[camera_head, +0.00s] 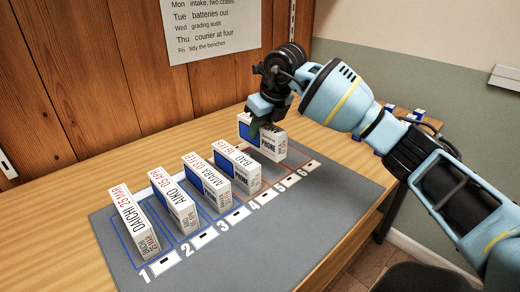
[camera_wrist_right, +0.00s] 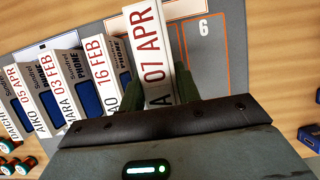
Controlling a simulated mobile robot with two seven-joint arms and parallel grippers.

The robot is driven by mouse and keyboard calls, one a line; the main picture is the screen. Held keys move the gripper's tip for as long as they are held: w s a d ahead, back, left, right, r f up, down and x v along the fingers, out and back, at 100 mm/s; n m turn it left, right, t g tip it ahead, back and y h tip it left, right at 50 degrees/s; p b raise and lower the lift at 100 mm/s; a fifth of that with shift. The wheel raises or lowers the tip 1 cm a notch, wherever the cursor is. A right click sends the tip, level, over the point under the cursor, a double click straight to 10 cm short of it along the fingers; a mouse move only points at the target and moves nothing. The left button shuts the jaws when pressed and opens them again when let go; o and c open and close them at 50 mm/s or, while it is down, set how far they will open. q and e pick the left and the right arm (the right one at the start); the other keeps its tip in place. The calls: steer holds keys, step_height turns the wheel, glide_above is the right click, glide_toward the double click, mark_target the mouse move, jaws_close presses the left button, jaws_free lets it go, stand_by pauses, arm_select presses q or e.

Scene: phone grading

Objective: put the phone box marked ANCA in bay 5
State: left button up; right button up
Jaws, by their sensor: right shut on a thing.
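My right gripper (camera_head: 263,118) is shut on a white phone box (camera_head: 270,143), which is upright at the far end of the row. In the wrist view the held box (camera_wrist_right: 148,48) reads "07 APR"; of its name only a final A shows, and the gripper hides the rest. The box stands over the bay 5 area, between the BAO box (camera_head: 237,166) and the empty bay 6 (camera_wrist_right: 207,65). I cannot tell whether its base touches the mat. My left gripper is not in view.
The DAICHI box (camera_head: 132,222), AIKO box (camera_head: 175,201) and AMARA box (camera_head: 207,183) stand upright in bays 1 to 3 on the grey mat (camera_head: 265,248). BAO stands close beside the held box. Small blue boxes (camera_head: 390,108) lie at the right. The mat's front is clear.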

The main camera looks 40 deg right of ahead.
mark_target(261, 144)
steer(key=shift+f+b, duration=0.35)
steer(key=shift+f, duration=2.3)
steer(key=o, duration=1.1)
steer(key=shift+f, duration=0.1)
steer(key=shift+o, duration=0.2)
steer(key=p+v, duration=0.1)
steer(key=v, duration=1.1)
steer(key=shift+p, duration=0.4)
